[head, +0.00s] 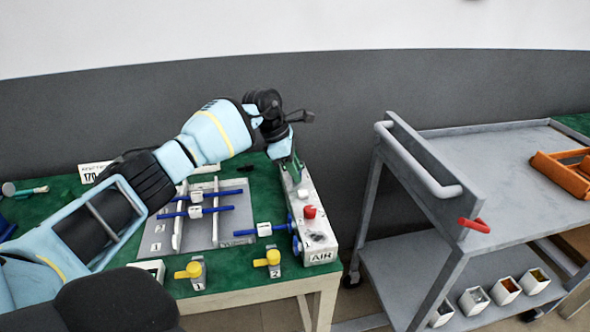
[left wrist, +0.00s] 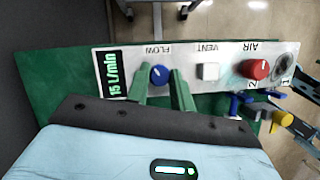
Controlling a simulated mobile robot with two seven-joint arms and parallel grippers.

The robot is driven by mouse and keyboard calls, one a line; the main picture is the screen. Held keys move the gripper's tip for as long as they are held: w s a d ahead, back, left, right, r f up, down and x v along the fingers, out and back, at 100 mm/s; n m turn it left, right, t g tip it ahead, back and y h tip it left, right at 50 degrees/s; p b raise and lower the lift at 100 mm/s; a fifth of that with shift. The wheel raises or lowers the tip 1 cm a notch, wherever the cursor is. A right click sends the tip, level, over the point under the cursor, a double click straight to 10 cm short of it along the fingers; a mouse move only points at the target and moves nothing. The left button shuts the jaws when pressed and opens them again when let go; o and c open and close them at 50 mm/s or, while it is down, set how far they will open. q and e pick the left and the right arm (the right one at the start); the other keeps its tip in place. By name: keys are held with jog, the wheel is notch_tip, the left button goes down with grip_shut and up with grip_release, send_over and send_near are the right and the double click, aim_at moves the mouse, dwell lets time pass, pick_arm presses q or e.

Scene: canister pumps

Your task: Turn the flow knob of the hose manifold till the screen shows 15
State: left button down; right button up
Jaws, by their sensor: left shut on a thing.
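The hose manifold is a long pale box (head: 320,213) along the right edge of the green table. In the left wrist view its panel (left wrist: 222,72) carries a dark screen (left wrist: 114,74) with green text reading 15 L/min. Beside the screen is the blue flow knob (left wrist: 159,75), labelled FLOW. My left gripper (left wrist: 160,84) has its green fingers on either side of the knob and is shut on it. In the head view the left gripper (head: 291,166) reaches down to the far end of the manifold and hides the knob and screen. My right gripper is not in view.
A white vent button (left wrist: 208,72) and a red air knob (left wrist: 256,69) sit on the same panel. Blue-handled bars lie on a grey board (head: 205,228), with yellow valves (head: 191,270) in front. A grey cart (head: 480,160) stands right, across a gap.

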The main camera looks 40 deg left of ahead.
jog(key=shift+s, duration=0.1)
pick_arm(q)
jog(key=c, duration=1.2)
grip_release()
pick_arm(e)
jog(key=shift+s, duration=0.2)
pick_arm(q)
jog(key=v, duration=0.6)
jog(key=shift+a+r, duration=0.15)
jog(key=shift+r, duration=0.2)
jog(key=shift+s+a+r, duration=0.15)
jog(key=shift+s+r, duration=0.05)
jog(key=shift+r, duration=0.3)
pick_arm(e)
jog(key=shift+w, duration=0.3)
